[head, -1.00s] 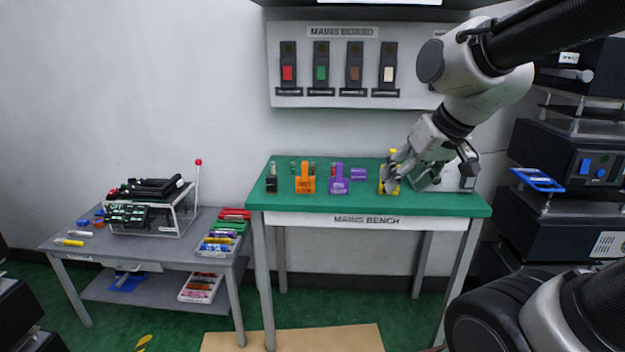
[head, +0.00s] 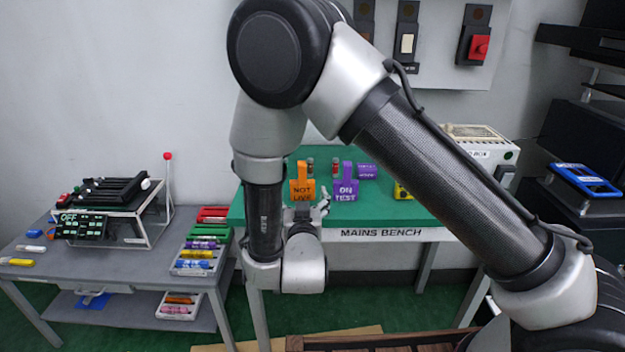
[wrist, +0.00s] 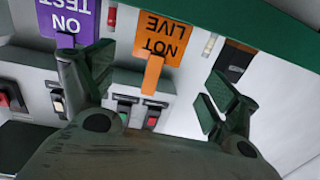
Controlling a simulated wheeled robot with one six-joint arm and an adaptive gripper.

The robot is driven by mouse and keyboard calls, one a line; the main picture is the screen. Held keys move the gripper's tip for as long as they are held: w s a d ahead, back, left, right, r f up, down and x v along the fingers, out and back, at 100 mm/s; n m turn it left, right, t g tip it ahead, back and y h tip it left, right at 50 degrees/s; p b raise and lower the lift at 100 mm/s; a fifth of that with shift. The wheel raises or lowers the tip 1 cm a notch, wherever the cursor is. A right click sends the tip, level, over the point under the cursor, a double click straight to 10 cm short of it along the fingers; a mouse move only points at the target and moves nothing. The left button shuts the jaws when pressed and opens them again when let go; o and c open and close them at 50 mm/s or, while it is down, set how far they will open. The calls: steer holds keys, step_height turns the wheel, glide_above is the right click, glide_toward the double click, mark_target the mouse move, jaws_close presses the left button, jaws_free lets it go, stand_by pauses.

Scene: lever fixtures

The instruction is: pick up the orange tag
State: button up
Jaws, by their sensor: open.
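The orange tag (head: 302,190), marked NOT LIVE, stands upright on the green bench, with a narrow stem at its top. In the wrist view the orange tag (wrist: 165,38) appears upside down, and its stem reaches down between my two fingers. My gripper (head: 308,211) is in front of the tag, partly hidden by my wrist in the head view. In the wrist view my gripper (wrist: 155,92) is open, one finger on each side of the stem with clear gaps. I see no contact.
A purple ON TEST tag (head: 346,187) stands close to the right of the orange one. A yellow tag (head: 402,191) is partly hidden by my arm. The grey side table (head: 120,265) is at the left. The mains board's switches (wrist: 125,108) show in the wrist view.

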mark_target(302, 186)
steer(key=shift+w+f, duration=0.1)
steer(key=w, duration=0.7)
steer(key=shift+w+d+f, duration=0.15)
steer(key=shift+w, duration=0.1)
steer(key=shift+c, duration=0.3)
steer(key=c, duration=1.1)
steer(key=shift+o, duration=0.2)
